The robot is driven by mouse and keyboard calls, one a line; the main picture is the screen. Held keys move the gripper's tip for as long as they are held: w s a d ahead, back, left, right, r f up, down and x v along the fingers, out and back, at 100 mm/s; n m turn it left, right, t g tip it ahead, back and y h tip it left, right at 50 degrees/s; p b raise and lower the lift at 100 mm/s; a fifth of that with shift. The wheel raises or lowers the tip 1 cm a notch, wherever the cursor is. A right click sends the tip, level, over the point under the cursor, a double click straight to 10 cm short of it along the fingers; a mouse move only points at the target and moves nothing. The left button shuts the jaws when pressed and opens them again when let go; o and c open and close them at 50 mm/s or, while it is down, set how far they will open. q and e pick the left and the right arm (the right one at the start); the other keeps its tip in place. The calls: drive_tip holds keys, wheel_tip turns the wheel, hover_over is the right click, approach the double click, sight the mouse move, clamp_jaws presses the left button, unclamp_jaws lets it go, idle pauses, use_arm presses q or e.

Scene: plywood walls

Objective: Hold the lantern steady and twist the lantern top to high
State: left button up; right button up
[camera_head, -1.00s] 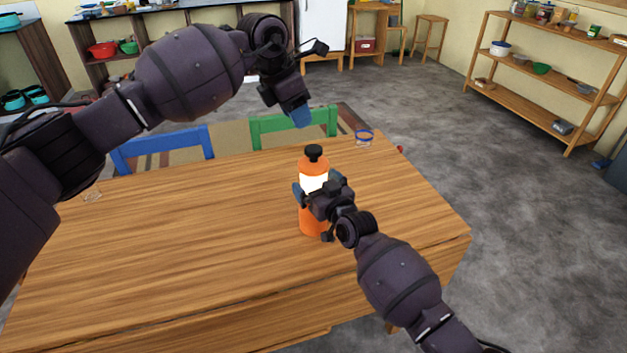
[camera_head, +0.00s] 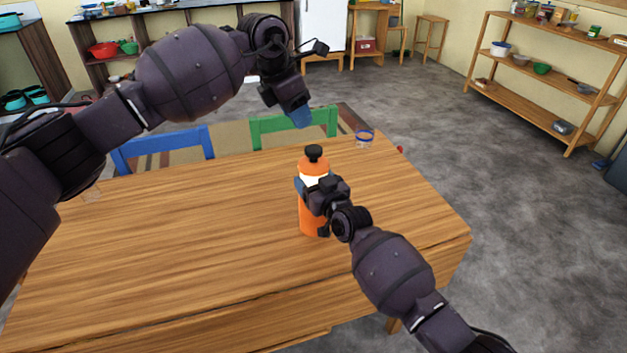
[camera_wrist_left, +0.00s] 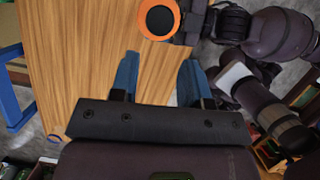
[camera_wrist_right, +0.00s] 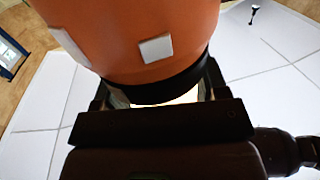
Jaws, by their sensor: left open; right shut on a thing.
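The orange lantern (camera_head: 309,222) stands upright on the wooden table. Its top (camera_head: 313,164) is orange with a black knob, above a glowing white band that is now mostly covered. My right gripper (camera_head: 311,189) is shut around the lantern at the band, from the right front. The right wrist view shows the lantern's orange surface (camera_wrist_right: 130,30) and black ring close up, with the fingertips hidden. My left gripper (camera_head: 301,117) is open and empty, above and behind the lantern. The left wrist view shows the lantern's round top (camera_wrist_left: 158,19) beyond the open blue fingers (camera_wrist_left: 159,80).
The table (camera_head: 170,240) is mostly bare. A blue chair (camera_head: 165,147) and a green chair (camera_head: 285,122) stand behind. A wooden shelf (camera_head: 545,88) is far right.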

sight(314, 149)
use_arm(q)
drive_tip(key=o, duration=0.3)
drive_tip(key=shift+d+r, duration=0.1)
drive_tip(key=shift+r, duration=0.15)
drive_tip(key=o, duration=0.5)
drive_tip(key=shift+s+d+r+m, duration=0.2)
drive_tip(key=shift+d+r+m, duration=0.1)
drive_tip(key=shift+d+r, duration=0.55)
drive_tip(key=shift+o, duration=1.4)
drive_tip(key=m, duration=0.1)
drive_tip(key=d+m+y, duration=0.1)
drive_tip(key=d+m+t, duration=0.1)
drive_tip(key=shift+s+d+f+y, duration=0.1)
drive_tip(key=shift+s+f+y, duration=0.25)
drive_tip(key=shift+s+y, duration=0.05)
drive_tip(key=w+f+m+y, duration=0.1)
drive_tip(key=f+m, duration=0.3)
drive_tip(key=m, duration=0.1)
drive_tip(key=w+f+m+t+y, duration=0.1)
drive_tip(key=f+m, duration=0.4)
drive_tip(key=m, duration=0.1)
drive_tip(key=w+f+m, duration=0.1)
drive_tip(key=f+m, duration=0.4)
drive_tip(key=m, duration=0.1)
drive_tip(key=shift+w+a+t+y, duration=0.3)
drive_tip(key=shift+a+y, duration=0.05)
drive_tip(key=shift+y, duration=0.05)
